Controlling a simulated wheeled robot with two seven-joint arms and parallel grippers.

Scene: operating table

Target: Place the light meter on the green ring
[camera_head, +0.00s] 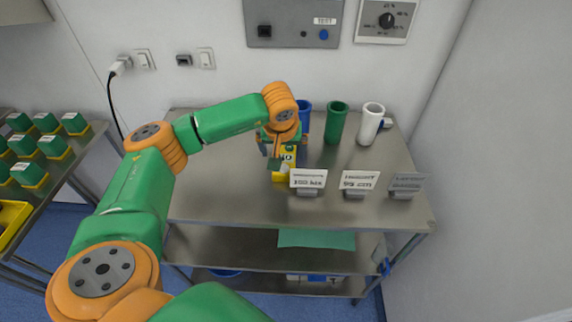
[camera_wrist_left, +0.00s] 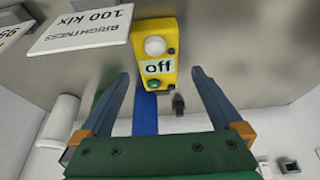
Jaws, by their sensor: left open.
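The light meter is a yellow box (camera_wrist_left: 170,48) with a white dome, an "off" display and a green button. In the head view it stands on the steel table top (camera_head: 225,185), partly hidden by my left arm (camera_head: 285,175). My left gripper (camera_wrist_left: 160,74) is open, its two fingers apart on either side of the meter's lower part, with gaps visible. I cannot make out a flat green ring; a green upright tube (camera_head: 336,122) stands at the back of the table. My right gripper is not in view.
A blue tube (camera_head: 304,118) and a white tube (camera_head: 370,123) flank the green one. Label stands (camera_head: 308,181) (camera_head: 358,182) (camera_head: 406,184) line the right front; one reads 100 klx in the wrist view (camera_wrist_left: 95,25). A wall is behind. The table's left front is clear.

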